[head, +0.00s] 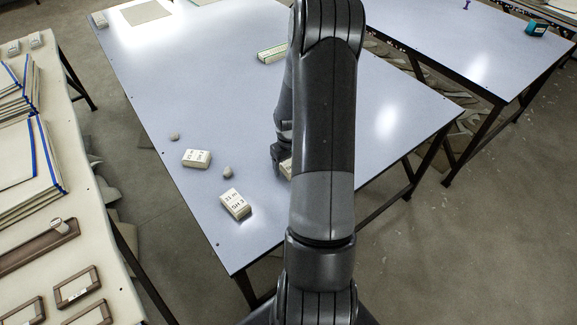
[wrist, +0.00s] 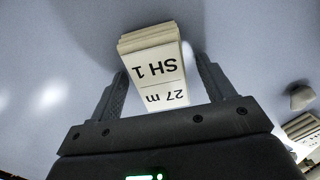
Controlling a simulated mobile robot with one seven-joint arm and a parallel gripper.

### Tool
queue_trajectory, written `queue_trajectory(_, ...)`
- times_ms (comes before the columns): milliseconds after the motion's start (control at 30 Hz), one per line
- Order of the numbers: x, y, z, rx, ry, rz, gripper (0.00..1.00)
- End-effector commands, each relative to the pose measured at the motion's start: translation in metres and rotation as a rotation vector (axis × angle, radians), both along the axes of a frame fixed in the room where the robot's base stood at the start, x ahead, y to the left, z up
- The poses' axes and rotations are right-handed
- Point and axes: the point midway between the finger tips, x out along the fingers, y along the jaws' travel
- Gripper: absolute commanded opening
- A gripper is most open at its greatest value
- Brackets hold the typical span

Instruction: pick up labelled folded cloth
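A small folded cloth stack (wrist: 152,70) with a white label reading "SH 1" and "27 m", upside down in the wrist view, lies on the pale table. My gripper (wrist: 163,78) is open, with one finger on each side of this stack and a gap showing at the right finger. In the head view my gripper (head: 277,158) is low over the table, partly behind my arm. Only a sliver of a pale stack (head: 286,168) shows beside it there. Whether the fingers touch the cloth is unclear.
Two more labelled stacks (head: 196,158) (head: 235,204) lie left of my gripper, with two grey stones (head: 227,172) (head: 174,137) nearby. Another stack (head: 272,54) lies farther back on the pale table (head: 190,90). A side table (head: 85,240) at left holds cloths and frames.

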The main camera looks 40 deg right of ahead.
Motion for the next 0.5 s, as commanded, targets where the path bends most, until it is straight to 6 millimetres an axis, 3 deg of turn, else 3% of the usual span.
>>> queue_trajectory(500,-0.0001,0.0001,0.0002,0.0,0.0,0.0,0.32)
